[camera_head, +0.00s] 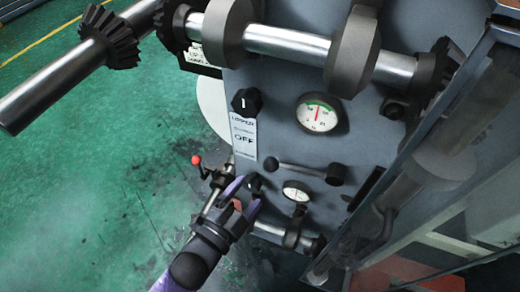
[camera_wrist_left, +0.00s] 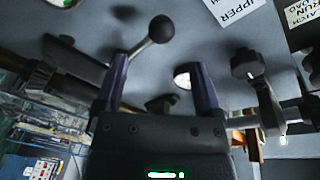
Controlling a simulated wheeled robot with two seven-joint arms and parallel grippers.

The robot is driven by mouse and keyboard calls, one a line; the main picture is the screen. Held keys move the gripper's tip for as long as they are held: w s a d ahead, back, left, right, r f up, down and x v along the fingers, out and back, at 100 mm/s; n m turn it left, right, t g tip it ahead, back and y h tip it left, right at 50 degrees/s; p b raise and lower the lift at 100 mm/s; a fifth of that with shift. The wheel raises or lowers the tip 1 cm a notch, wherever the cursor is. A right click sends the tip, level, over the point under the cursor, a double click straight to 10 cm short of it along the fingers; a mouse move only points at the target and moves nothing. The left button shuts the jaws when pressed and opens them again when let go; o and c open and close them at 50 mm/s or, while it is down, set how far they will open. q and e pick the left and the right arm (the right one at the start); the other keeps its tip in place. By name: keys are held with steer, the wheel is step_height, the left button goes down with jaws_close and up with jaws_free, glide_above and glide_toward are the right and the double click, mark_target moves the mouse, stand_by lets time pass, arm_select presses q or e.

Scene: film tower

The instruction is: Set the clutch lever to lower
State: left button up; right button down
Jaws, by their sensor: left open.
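A dark lever (camera_head: 300,169) with a ball end lies nearly level on the grey machine panel in the head view, its ball to the left and its round hub to the right. In the left wrist view a ball-ended lever (camera_wrist_left: 147,38) stands beyond the fingers. No readable label names the clutch lever. My left gripper (camera_head: 246,195) is open, below and left of the dark lever's ball. In the left wrist view its two fingers (camera_wrist_left: 158,72) are apart with nothing clearly between them. My right gripper is not in view.
Two gauges (camera_head: 317,114) (camera_head: 296,191) are on the panel. A red-ball lever (camera_head: 196,160) stands left of it. Shafts cross above (camera_head: 288,43) and below. Green floor (camera_head: 90,150) is clear at left.

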mark_target(272, 165)
arm_select(q)
steer(key=b+x, duration=0.1)
steer(key=x, duration=0.3)
steer(key=b+x, duration=0.1)
steer(key=x, duration=0.4)
steer(key=shift+s+d+r+b, duration=0.1)
steer(key=shift+d+r+b, duration=0.15)
steer(key=shift+b, duration=0.15)
steer(key=shift+w+d, duration=0.1)
steer(key=shift+w, duration=0.1)
steer(key=shift+c, duration=1.3)
steer(key=c, duration=0.7)
jaws_close()
steer(key=shift+f, duration=0.15)
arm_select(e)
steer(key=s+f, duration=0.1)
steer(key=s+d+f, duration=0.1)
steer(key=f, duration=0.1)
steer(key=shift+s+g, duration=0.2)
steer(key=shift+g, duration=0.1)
